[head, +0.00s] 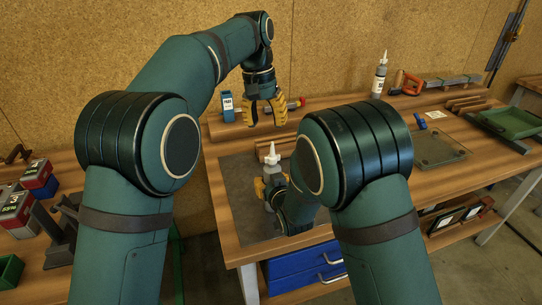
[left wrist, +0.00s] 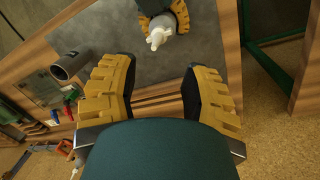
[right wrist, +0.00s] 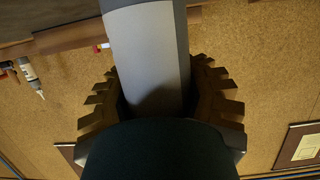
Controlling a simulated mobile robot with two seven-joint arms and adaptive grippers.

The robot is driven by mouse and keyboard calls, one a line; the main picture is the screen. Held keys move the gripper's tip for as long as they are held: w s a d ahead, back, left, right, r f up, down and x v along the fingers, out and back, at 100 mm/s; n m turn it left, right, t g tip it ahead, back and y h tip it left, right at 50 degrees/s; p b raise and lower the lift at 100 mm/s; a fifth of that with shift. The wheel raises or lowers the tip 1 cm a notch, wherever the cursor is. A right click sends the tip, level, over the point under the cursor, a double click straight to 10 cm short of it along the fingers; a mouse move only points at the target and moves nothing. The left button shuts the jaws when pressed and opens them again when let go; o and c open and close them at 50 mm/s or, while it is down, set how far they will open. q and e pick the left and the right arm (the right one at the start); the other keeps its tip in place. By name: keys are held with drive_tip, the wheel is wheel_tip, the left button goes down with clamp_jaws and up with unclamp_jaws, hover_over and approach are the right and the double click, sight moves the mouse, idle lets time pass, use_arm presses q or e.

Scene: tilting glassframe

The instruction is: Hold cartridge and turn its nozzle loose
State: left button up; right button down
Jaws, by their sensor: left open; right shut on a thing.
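The grey cartridge (head: 270,172) stands upright over the dark mat, with its white nozzle (head: 271,154) on top pointing up. My right gripper (head: 268,188) is shut on the cartridge's body; in the right wrist view the grey cartridge (right wrist: 155,55) fills the space between the fingers. My left gripper (head: 265,110) is open and empty, above and behind the nozzle, with its yellow fingers pointing down. In the left wrist view the nozzle (left wrist: 158,38) lies beyond the open fingertips, apart from them.
A second bottle with a white tip (head: 379,74) stands at the back right. A grey tube (left wrist: 70,66) shows in the left wrist view. The dark mat (head: 238,195) is bare to the left of the cartridge.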

sight(271, 156)
use_arm(q)
drive_tip(key=m, duration=0.3)
drive_tip(key=r+m+y, duration=0.1)
drive_tip(key=m, duration=0.3)
drive_tip(key=d+m, duration=0.1)
drive_tip(key=m, duration=0.3)
drive_tip(key=shift+s+d+r+t, duration=0.1)
drive_tip(key=shift+s+r+t, duration=0.1)
drive_tip(key=shift+s+t, duration=0.1)
drive_tip(key=shift+m, duration=0.3)
wheel_tip(271, 156, down, 12)
drive_tip(key=shift+r, duration=0.1)
clamp_jaws()
